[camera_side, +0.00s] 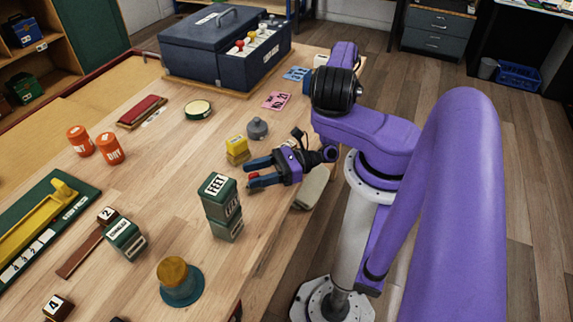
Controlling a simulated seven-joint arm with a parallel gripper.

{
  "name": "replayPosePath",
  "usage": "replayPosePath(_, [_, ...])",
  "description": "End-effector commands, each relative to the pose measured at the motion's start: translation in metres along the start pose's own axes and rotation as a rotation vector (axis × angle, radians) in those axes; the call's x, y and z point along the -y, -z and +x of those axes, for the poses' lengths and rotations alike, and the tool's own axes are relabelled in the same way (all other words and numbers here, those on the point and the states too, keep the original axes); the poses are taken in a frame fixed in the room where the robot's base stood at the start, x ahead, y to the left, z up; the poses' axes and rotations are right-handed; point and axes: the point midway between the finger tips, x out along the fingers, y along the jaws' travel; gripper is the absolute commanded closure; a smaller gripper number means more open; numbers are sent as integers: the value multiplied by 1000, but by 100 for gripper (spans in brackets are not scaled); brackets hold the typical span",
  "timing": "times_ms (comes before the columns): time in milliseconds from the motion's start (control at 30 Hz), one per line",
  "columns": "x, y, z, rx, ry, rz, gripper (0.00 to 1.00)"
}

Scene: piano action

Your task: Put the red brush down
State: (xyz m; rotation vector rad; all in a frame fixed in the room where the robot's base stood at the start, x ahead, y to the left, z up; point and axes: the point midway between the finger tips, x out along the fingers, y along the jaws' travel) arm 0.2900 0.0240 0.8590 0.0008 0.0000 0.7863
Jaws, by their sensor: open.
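A long red block with a dark lower edge (142,110), which looks like the red brush, lies on the wooden table at the back left. My gripper (249,174) is low over the right part of the table, well apart from that block. Its two blue fingers point left and are spread. A small red patch shows beside the lower finger; I cannot tell whether it is part of the finger or a separate thing.
A yellow block (237,148) and a grey weight (257,128) stand just behind my gripper. Stacked green blocks (222,205) stand in front. Orange canisters (109,149) and a round tin (198,109) stand farther left. Bare wood lies between these.

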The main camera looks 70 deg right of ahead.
Motion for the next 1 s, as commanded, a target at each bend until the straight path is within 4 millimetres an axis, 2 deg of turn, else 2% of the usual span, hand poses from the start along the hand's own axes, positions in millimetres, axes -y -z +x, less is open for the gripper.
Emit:
replayPosePath(600, [1,0,-74,-1,5,-3,50])
replayPosePath(800, [0,0,-91,0,2,-2,50])
replayPosePath(1000, [-2,0,-99,-13,-31,-10,50])
